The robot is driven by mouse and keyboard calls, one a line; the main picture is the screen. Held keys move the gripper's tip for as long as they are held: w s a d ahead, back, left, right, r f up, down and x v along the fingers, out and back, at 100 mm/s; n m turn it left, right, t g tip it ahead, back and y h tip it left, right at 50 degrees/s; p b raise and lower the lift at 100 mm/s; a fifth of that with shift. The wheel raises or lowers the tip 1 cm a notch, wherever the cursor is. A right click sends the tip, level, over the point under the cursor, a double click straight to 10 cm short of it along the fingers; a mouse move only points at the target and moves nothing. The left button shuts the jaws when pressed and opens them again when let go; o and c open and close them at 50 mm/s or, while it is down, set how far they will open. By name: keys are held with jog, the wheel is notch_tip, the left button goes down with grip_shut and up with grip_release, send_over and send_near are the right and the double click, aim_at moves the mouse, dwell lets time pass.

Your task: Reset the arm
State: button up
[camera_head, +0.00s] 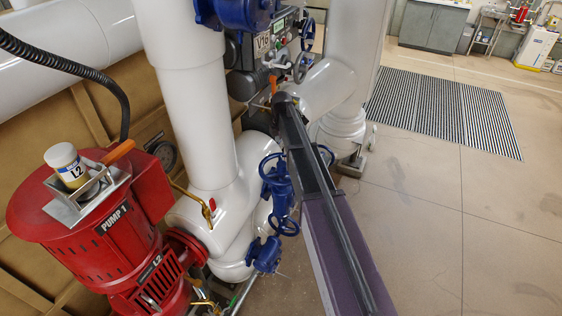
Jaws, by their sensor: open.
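My arm, a long link in dark grey and purple, runs from the bottom edge up to a dark rounded end near the panel marked V16 (262,42). My gripper cannot be made out in this view; it is hidden or outside the picture. Whether the arm touches the pipes or valves behind it cannot be told from here.
Open floor (450,230) and a striped mat (440,110) lie right.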

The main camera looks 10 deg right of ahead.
notch_tip(320, 180, up, 2)
jog(key=shift+p, duration=0.65)
jog(key=shift+s+f, duration=0.1)
jog(key=s+f+m+b, duration=0.9)
jog(key=s+m, duration=0.1)
jog(key=s, duration=0.4)
jog(key=s+f+m+b, duration=0.9)
jog(key=s+m, duration=0.1)
jog(key=s, duration=0.5)
jog(key=shift+m, duration=0.3)
jog(key=shift+a, duration=0.1)
